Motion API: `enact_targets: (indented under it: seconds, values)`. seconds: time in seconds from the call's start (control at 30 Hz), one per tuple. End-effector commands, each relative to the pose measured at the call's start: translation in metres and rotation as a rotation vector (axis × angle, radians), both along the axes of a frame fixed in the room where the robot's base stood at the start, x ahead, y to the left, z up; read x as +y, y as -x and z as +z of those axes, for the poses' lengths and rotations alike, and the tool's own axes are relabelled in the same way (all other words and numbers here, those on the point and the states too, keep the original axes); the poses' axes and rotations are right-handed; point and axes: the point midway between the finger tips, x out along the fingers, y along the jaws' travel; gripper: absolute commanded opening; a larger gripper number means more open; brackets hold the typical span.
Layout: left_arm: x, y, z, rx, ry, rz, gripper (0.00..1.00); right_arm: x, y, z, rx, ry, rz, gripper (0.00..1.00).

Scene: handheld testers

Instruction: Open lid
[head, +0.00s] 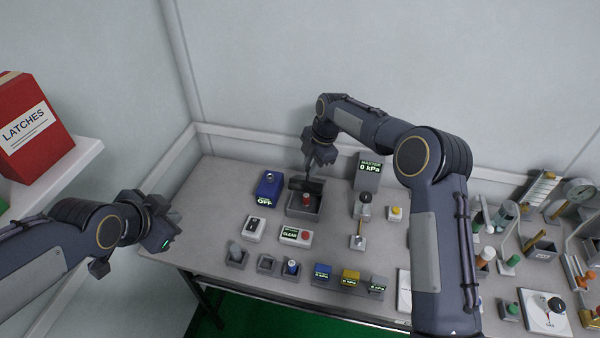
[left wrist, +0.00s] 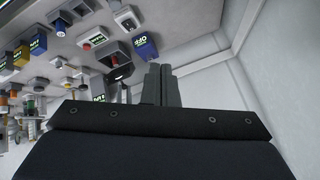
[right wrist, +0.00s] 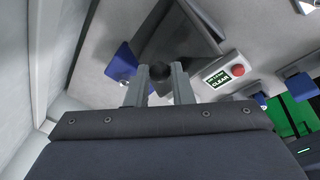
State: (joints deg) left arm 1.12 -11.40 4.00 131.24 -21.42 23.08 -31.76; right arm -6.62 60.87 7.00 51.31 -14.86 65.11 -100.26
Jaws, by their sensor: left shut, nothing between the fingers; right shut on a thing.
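A small grey box (head: 304,207) stands near the back left of the bench, with a red-topped part (head: 306,198) inside it. Its dark lid (head: 309,185) is tilted up at the box's rear, so the inside shows. The lid also fills the upper middle of the right wrist view (right wrist: 190,32). My right gripper (head: 306,168) is above the box, shut on the lid's dark round knob (right wrist: 160,71). My left gripper (head: 172,219) is shut and empty at the bench's left edge, well away from the box. Its closed fingers show in the left wrist view (left wrist: 160,82).
A blue unit (head: 268,186) marked OFF stands left of the box, and a grey-white unit with a red button (head: 296,236) in front. A MASTER gauge display (head: 369,168) stands to the right. Several small switches and bins crowd the bench. A shelf (head: 65,180) stands at far left.

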Motion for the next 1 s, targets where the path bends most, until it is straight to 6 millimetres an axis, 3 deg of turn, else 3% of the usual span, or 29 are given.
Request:
enact_targets:
  seconds: [0.03,0.2,0.4,0.6,0.87,1.0]
  values:
    - [-0.009,-0.021,-0.007,-0.036,-0.072,-0.111,0.0,-0.001,-0.002,-0.002,-0.006,0.003,-0.002,0.0]
    - [-0.052,-0.084,-0.024,-0.218,-0.294,-0.492,0.0,-0.001,-0.001,-0.003,-0.005,0.003,-0.001,0.0]
    - [-0.119,-0.128,-0.052,-0.454,-0.466,-0.89,0.0,-0.001,-0.001,-0.003,-0.004,0.002,-0.001,0.0]
    - [-0.165,-0.141,-0.071,-0.63,-0.543,-1.11,0.0,-0.001,-0.001,-0.004,-0.003,0.003,-0.001,0.0]
    - [-0.187,-0.151,-0.083,-0.686,-0.561,-1.171,0.0,-0.001,-0.001,-0.004,-0.002,0.002,-0.001,0.0]
    - [-0.202,-0.166,-0.096,-0.685,-0.561,-1.17,0.0,0.0,-0.001,-0.004,-0.001,0.003,-0.001,0.0]
